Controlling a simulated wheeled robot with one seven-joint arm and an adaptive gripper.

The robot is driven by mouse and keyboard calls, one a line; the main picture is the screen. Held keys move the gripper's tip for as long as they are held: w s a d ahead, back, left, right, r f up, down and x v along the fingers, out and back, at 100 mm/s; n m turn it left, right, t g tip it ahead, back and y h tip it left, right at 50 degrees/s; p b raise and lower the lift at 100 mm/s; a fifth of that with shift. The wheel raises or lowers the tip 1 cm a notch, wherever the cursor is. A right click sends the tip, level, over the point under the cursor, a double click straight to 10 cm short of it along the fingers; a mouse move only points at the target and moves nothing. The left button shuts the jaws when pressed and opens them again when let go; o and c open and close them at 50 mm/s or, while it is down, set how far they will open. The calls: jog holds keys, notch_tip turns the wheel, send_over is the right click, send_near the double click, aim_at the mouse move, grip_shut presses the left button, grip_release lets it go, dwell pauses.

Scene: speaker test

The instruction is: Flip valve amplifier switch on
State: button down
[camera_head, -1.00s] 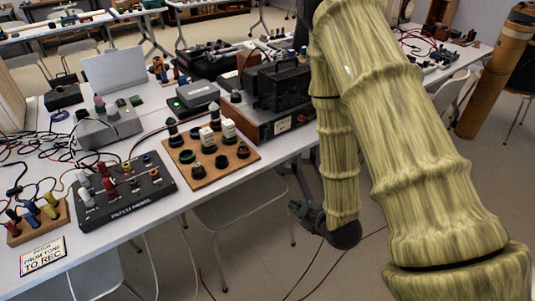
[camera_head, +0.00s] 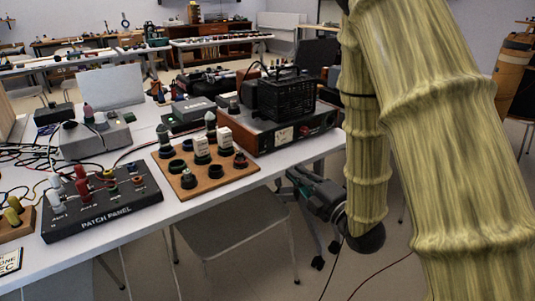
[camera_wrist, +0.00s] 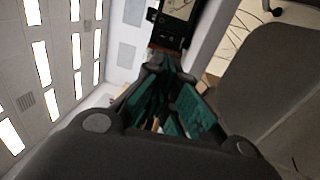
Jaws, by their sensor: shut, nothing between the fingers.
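The valve amplifier (camera_head: 262,138) stands near the table's right end. It is a reddish-brown box with a black caged top (camera_head: 287,98). Its dark front panel carries a pale meter (camera_head: 284,136) and small controls (camera_head: 305,131); I cannot tell its switch's position. My gripper (camera_head: 290,174) is below and in front of the amplifier, just off the table's front edge, apart from it. In the wrist view my gripper (camera_wrist: 158,66) is shut and empty, with teal finger parts. A dark panel (camera_wrist: 172,25), probably the amplifier's front, shows beyond the fingertips.
A wooden board of pegs and sockets (camera_head: 213,178) and a black patch panel (camera_head: 120,208) lie left of the amplifier. A grey chair (camera_head: 235,225) stands under the table (camera_head: 75,262). Cables lie on the floor. Open floor lies before the table.

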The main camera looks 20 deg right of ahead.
aim_at(260, 141)
jog(key=b+x, duration=0.1)
jog(key=x, duration=1.3)
jog(key=shift+b, duration=0.35)
jog(key=shift+w+a+r+g+p, duration=0.15)
jog(key=shift+w+r+g+p, duration=0.25)
jog(key=shift+p, duration=0.85)
jog(key=shift+s+f+b, duration=0.1)
jog(key=shift+f+b, duration=0.15)
jog(key=shift+b, duration=0.15)
jog(key=shift+s, duration=0.15)
jog(key=r+p+v, duration=0.1)
jog(key=r+v, duration=0.2)
jog(key=v, duration=1)
jog(key=shift+s, duration=0.35)
